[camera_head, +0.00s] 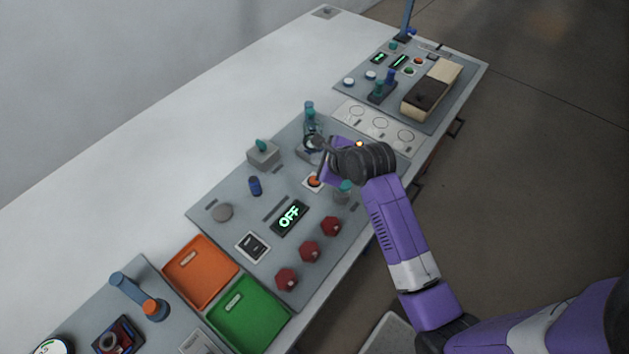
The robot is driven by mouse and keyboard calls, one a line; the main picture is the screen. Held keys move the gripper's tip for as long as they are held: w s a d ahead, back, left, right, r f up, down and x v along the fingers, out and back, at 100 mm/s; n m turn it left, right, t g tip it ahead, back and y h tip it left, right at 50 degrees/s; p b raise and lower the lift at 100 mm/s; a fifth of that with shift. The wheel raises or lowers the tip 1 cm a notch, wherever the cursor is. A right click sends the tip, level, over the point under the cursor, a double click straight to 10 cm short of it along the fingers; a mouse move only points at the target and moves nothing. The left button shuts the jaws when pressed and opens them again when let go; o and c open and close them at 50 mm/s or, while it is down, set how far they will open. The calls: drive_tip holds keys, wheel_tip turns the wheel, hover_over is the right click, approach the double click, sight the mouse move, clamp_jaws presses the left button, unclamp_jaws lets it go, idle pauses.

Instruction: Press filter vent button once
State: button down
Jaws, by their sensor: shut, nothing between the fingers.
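An orange-red button (314,181) on a small pale plate sits on the middle grey panel, left of my wrist. It may be the filter vent button, but I cannot read any label. My gripper (319,172) is shut and empty, pointing down close above this button. Whether the fingertips touch it I cannot tell. My wrist hides part of the panel behind it. A black display (289,218) showing a green "OFF" lies below and left of the button.
A teal-topped knob (345,188) stands close right of the button. Blue-teal fittings (311,118) rise behind it. Several red knobs (309,252) line the panel's front. Orange (171,267) and green (282,322) trays lie front left. The white table behind the panel is clear.

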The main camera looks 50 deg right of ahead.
sight(316, 182)
wheel_tip(316, 182, down, 4)
drive_tip(key=b, duration=0.3)
drive_tip(key=shift+f+b, duration=0.45)
drive_tip(key=shift+f, duration=0.45)
drive_tip(key=shift+f, duration=0.2)
idle(1.1)
drive_tip(key=shift+f, duration=0.7)
idle(0.8)
drive_tip(key=shift+r, duration=0.1)
drive_tip(key=shift+r+p, duration=0.75)
drive_tip(key=shift+p, duration=0.25)
drive_tip(key=shift+r, duration=0.1)
